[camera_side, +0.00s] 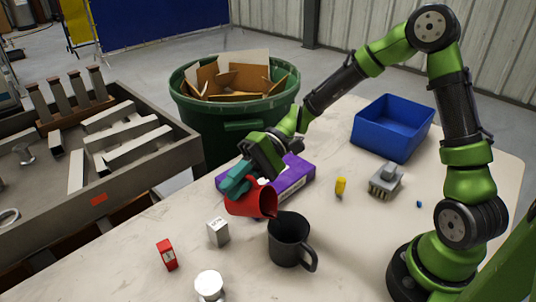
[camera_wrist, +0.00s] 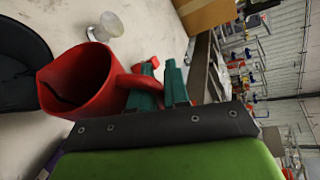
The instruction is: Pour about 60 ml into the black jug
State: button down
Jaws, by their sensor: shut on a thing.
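My gripper (camera_side: 240,180), with teal fingers, is shut on the handle of a red mug (camera_side: 246,203). The mug is tilted well over, its mouth toward the right, close above the rim of the black jug (camera_side: 287,243). The jug stands upright on the table with its handle to the lower right. In the wrist view, the fingers (camera_wrist: 160,85) grip the handle side of the red mug (camera_wrist: 88,75), and something dark shows inside it. The black jug (camera_wrist: 20,70) is partly cut off at the left edge there. I cannot clearly see a stream or the jug's fill level.
A purple box (camera_side: 293,178) lies behind the mug. A small white box (camera_side: 217,232), a red box (camera_side: 166,254) and a pale round object (camera_side: 209,284) stand left of the jug. A yellow item (camera_side: 341,187), a grey block (camera_side: 386,180) and a blue bin (camera_side: 393,127) are farther right.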

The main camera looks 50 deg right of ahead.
jog(key=shift+s+d+r+n+t, duration=0.15)
jog(key=shift+s+r+n+t, duration=0.15)
jog(key=shift+s+r+n, duration=0.15)
dwell(0.8)
jog(key=shift+s+d+r+n+y, duration=0.2)
jog(key=shift+s+n+y, duration=0.1)
jog(key=shift+s, duration=0.25)
jog(key=shift+w+a+f+m+g+h, duration=0.25)
jog(key=shift+w+f+m, duration=0.25)
jog(key=shift+w, duration=0.15)
jog(key=shift+w+a+f+m+g+h, duration=0.15)
jog(key=shift+w+a+f+m+g, duration=0.1)
jog(key=shift+w+f+m, duration=0.3)
jog(key=shift+w+r, duration=0.2)
jog(key=shift+r, duration=0.1)
jog(key=shift+w+m+g+h, duration=0.3)
jog(key=shift+m+g, duration=0.1)
jog(key=shift+m, duration=0.1)
jog(key=shift+w+a+f+m+g, duration=0.1)
jog(key=shift+w+f+m+g, duration=0.05)
jog(key=shift+f+m, duration=0.2)
jog(key=shift+w+a+f+m+g, duration=0.15)
jog(key=shift+f+m, duration=0.1)
jog(key=shift+f, duration=0.2)
jog(key=shift+w+r+m+g+h, duration=0.1)
jog(key=shift+w+m+g+h, duration=0.2)
